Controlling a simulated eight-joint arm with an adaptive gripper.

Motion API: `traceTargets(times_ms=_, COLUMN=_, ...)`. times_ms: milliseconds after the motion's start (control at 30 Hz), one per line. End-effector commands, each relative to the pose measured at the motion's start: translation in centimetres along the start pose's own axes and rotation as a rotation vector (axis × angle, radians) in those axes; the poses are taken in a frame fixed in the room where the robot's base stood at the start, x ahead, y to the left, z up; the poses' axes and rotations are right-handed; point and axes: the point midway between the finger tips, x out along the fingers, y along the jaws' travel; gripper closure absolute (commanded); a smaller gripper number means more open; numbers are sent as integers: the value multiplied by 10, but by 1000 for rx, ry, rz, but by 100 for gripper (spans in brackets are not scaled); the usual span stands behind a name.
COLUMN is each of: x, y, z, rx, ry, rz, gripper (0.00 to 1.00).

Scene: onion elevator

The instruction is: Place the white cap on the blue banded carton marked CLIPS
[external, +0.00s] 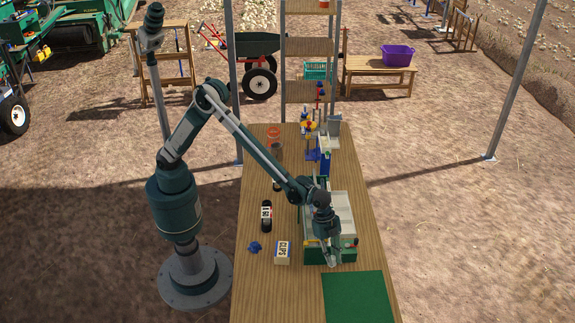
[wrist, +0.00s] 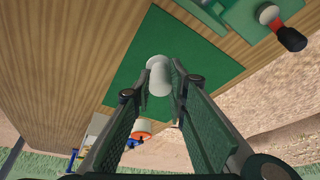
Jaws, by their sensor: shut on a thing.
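The blue banded carton marked CLIPS (external: 283,252) stands upright on the wooden table, left of my gripper. My gripper (external: 332,258) is low over the table's right side, in front of the green-and-grey machine. In the wrist view, my gripper (wrist: 160,86) is shut on a small rounded white thing, which looks like the white cap (wrist: 157,68), with the green mat behind it. The fingers cover its sides. In the external view, the cap is too small to make out. The cap is apart from the carton.
A green mat (external: 357,298) lies at the table's front right. The green-and-grey machine (external: 343,215) stands behind my gripper. The front left tabletop is clear.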

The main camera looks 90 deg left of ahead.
Motion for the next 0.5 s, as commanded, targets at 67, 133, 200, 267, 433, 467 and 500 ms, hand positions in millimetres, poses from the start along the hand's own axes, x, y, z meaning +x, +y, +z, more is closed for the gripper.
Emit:
traceTargets(times_ms=67, x=0, y=0, z=0, rx=0, ry=0, rz=0, gripper=92)
traceTargets(times_ms=133, x=-1, y=0, z=1, rx=1, ry=0, rz=0, gripper=92)
traceTargets(times_ms=200, x=-3, y=2, z=2, rx=2, ry=0, rz=0, gripper=92)
traceTargets(times_ms=267, x=-5, y=3, z=5, rx=3, ry=0, rz=1, gripper=92)
traceTargets(times_ms=433, x=-18, y=11, z=17, rx=14, ry=-2, rz=3, gripper=92)
traceTargets(times_ms=467, x=-21, y=13, z=20, rx=17, ry=-2, rz=4, gripper=92)
traceTargets(times_ms=500, x=-26, y=16, z=24, rx=20, ry=-2, rz=5, gripper=92)
